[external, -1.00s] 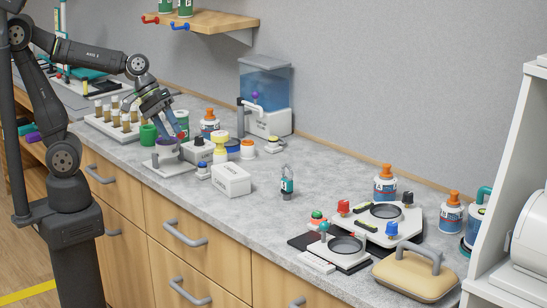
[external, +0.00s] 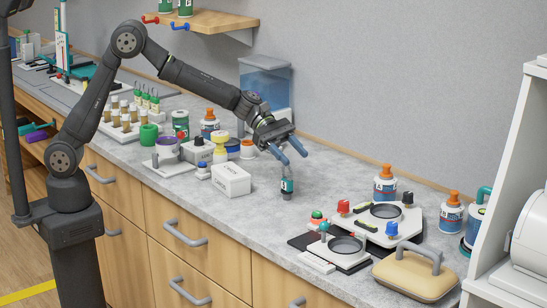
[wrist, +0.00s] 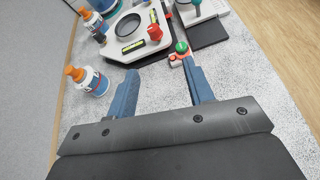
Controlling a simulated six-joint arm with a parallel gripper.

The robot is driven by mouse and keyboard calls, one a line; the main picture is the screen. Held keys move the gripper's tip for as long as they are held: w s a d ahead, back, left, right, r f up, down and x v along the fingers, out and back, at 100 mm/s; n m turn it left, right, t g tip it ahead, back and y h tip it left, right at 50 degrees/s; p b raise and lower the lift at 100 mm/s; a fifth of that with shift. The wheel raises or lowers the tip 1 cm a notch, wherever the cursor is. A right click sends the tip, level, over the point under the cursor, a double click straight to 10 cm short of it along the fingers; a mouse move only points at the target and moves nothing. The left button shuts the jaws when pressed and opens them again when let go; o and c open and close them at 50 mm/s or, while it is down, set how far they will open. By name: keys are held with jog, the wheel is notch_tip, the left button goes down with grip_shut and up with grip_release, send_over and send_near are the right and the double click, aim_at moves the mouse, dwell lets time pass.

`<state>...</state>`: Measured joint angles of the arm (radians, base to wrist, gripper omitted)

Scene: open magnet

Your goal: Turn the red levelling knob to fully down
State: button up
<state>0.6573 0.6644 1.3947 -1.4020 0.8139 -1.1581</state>
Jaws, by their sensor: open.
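The red levelling knob (external: 343,207) stands upright at the left corner of a white levelling plate (external: 425,222). In the wrist view the red knob (wrist: 154,33) is beyond the fingertips, near the plate's close corner. The plate (wrist: 112,52) has a dark round ring and yellow-green bubble levels (wrist: 133,46). A blue knob (external: 391,229) and a black knob (external: 407,198) stand at its other corners. My gripper (external: 292,157) is open and empty, above the counter and to the left of the red knob, apart from it. Its blue fingers also show in the wrist view (wrist: 160,68).
A red-and-green button (external: 317,216) sits beside the plate, near a smaller ring stand (external: 338,262). An orange-capped bottle (external: 385,185) stands behind the plate. A small teal-labelled bottle (external: 287,184) is below my gripper. A tan handled case (external: 415,277) lies in front.

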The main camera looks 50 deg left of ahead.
aim_at(343, 201)
jog(key=shift+n+h, duration=0.3)
jog(key=shift+n, duration=0.5)
jog(key=x, duration=0.7)
jog(key=w+x, duration=0.1)
jog(key=x, duration=1.2)
jog(key=shift+w+d+f, duration=0.2)
jog(key=shift+w+f, duration=0.1)
jog(key=shift+f, duration=0.2)
jog(key=c, duration=1)
